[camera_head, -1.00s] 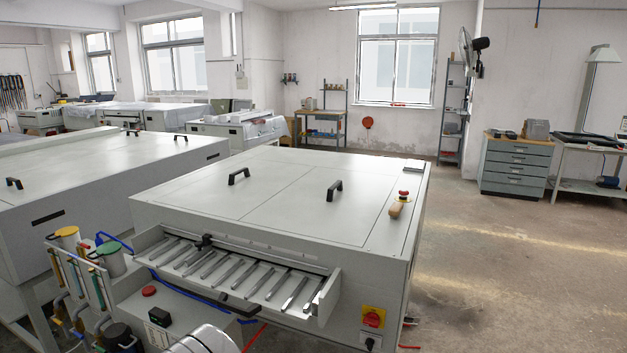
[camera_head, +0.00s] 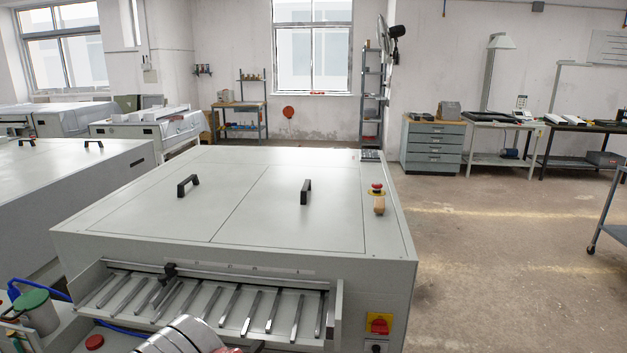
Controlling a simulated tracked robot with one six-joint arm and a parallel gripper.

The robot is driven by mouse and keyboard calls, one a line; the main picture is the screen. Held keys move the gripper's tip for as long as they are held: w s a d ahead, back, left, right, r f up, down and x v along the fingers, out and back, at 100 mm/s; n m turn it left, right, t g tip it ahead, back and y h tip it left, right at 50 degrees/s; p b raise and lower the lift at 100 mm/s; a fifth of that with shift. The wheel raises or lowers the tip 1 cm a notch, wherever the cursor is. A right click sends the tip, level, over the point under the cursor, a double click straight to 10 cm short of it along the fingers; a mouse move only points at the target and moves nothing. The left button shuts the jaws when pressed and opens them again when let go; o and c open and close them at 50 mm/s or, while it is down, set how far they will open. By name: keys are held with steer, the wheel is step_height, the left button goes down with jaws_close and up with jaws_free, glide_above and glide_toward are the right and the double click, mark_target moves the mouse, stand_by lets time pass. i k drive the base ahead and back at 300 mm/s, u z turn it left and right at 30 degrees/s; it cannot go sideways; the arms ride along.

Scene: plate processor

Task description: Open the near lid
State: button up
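The plate processor (camera_head: 75,240) stands in front of me, a pale grey box with a flat top. Two lid panels lie side by side on the top, the left lid (camera_head: 150,205) and the right lid (camera_head: 290,225). Both look shut and flush, with a thin seam between them. The left lid has a black handle (camera_head: 187,185), and the right lid has a black handle (camera_head: 306,191). Rounded silver parts at the bottom edge appear to be my arm. My gripper is not seen.
A slatted feed tray (camera_head: 205,300) juts from the processor's front. A red and yellow emergency stop (camera_head: 377,198) stands on the top's right side, and a rotary switch (camera_head: 379,324) is on the front. Another grey machine (camera_head: 60,190) is at left. The floor (camera_head: 480,260) at right is open.

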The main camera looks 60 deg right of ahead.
mark_target(291, 206)
steer(key=z, duration=0.65)
steer(key=i, duration=0.85)
steer(key=z, duration=0.65)
